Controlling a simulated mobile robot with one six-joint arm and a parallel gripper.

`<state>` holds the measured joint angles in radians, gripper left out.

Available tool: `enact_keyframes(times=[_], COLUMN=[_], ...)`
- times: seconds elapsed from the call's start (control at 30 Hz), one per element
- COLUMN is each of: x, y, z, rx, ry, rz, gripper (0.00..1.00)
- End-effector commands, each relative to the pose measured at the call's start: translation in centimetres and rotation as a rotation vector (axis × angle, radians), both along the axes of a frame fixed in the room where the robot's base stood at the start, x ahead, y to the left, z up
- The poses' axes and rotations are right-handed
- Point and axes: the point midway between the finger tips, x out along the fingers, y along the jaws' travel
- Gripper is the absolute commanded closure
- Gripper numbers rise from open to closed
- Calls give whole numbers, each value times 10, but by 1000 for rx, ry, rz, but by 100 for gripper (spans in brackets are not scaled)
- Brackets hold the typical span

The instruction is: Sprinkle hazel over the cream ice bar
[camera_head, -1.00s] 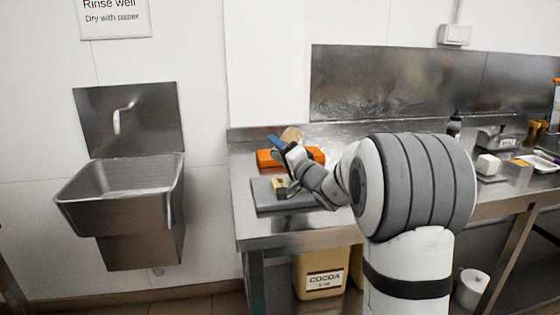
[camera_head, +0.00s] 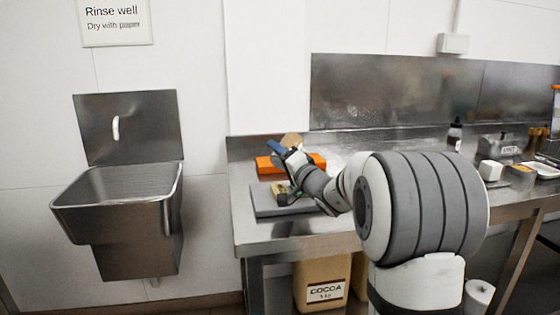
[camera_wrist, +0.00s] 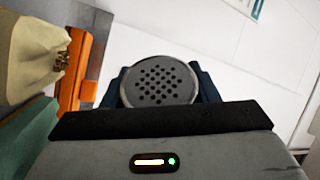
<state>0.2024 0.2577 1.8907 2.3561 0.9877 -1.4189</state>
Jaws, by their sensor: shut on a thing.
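My gripper (camera_head: 277,149) is over the left end of the steel counter, its blue fingers tilted. In the wrist view it is shut on a round grey shaker (camera_wrist: 158,84), whose perforated lid faces the camera. In the head view the shaker is hard to make out. A small cream-coloured piece (camera_head: 277,188), probably the ice bar, sits on a grey slab (camera_head: 265,208) just below my gripper and is partly hidden by it. In the wrist view a cream-coloured thing with brown bits (camera_wrist: 30,60) is at the left; I cannot tell what it is.
A steel sink (camera_head: 120,195) hangs at the left. A white block (camera_head: 490,171) and a white tray (camera_head: 545,170) are at the right. A cocoa container (camera_head: 322,284) stands below.

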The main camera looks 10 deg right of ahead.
Motion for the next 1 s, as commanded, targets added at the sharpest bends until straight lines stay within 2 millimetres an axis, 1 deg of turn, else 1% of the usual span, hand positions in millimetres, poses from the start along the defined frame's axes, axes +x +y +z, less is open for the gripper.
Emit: enact_keyframes(times=[0.3, 0.57, 0.67, 0.9, 1.0], x=[0, 0, 0, 0, 0], y=[0, 0, 0, 0, 0], z=[16, 0, -2, 14, 15], rx=[1, -1, 1, 0, 0], ry=[-2, -1, 0, -2, 0], rz=[0, -1, -1, -1, -1], gripper=[69, 69, 69, 69, 69])
